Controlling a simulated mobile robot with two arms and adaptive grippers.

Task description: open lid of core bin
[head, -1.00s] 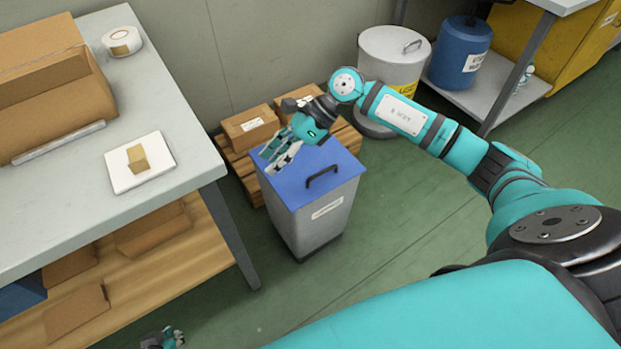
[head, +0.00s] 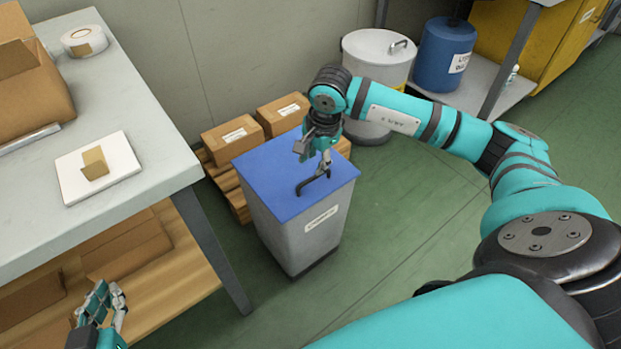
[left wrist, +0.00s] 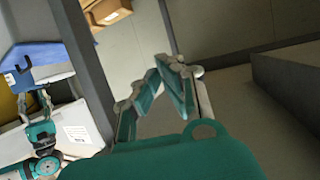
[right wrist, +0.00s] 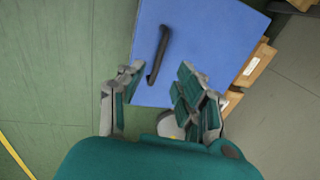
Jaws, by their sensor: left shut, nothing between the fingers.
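The core bin (head: 290,235) is a grey box with a blue lid (head: 270,170), and the lid is down. A black bar handle (head: 313,184) stands on the lid near its front edge. My right gripper (head: 318,168) is over the lid, pointing down close to the handle. In the right wrist view the right fingers (right wrist: 160,85) are apart and empty, with the handle (right wrist: 158,55) ahead of the gap between them. My left gripper (head: 103,292) is low by the bench, away from the bin; the left wrist view shows its fingers (left wrist: 165,65) shut and empty.
A workbench (head: 150,165) with a white pad and cartons stands left of the bin. Boxes (head: 232,138) on a wooden pallet sit behind it. A round grey bin (head: 378,60) and a blue drum (head: 445,55) are further back. Green floor on the right is clear.

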